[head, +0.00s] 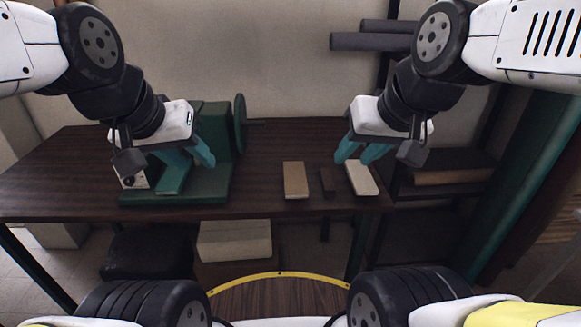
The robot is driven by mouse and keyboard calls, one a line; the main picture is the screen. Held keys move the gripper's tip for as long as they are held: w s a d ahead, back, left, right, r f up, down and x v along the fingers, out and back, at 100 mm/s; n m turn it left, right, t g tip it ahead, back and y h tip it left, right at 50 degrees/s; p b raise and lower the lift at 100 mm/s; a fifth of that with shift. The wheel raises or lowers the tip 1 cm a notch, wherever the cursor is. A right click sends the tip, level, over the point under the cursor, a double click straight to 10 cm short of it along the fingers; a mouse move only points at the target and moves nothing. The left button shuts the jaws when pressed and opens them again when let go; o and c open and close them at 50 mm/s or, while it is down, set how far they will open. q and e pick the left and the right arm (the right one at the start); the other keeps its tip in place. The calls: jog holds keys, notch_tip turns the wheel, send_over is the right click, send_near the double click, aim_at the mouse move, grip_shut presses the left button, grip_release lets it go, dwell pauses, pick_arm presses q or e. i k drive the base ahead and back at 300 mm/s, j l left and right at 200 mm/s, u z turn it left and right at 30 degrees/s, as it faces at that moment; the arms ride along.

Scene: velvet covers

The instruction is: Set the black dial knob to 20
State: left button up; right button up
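A small pale control box (135,178) stands on the table at the left end of a green machine. A small dark round part on its face, apparently the black dial knob (129,182), is partly visible below my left wrist. Its scale marks and setting are too small to read. My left gripper (188,172) hangs over the machine, to the right of the box, its teal fingers apart with nothing seen between them. My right gripper (358,158) is above the right end of the table, its teal fingers apart, near a pale block.
The green machine (217,150) has an upright disc (240,124) on its right. A tan block (295,180), a dark narrow block (326,182) and a pale block (361,178) lie on the dark wooden table (265,150). A rack with rolls (455,160) stands at right.

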aim_at(129, 182)
jog(key=u, duration=0.8)
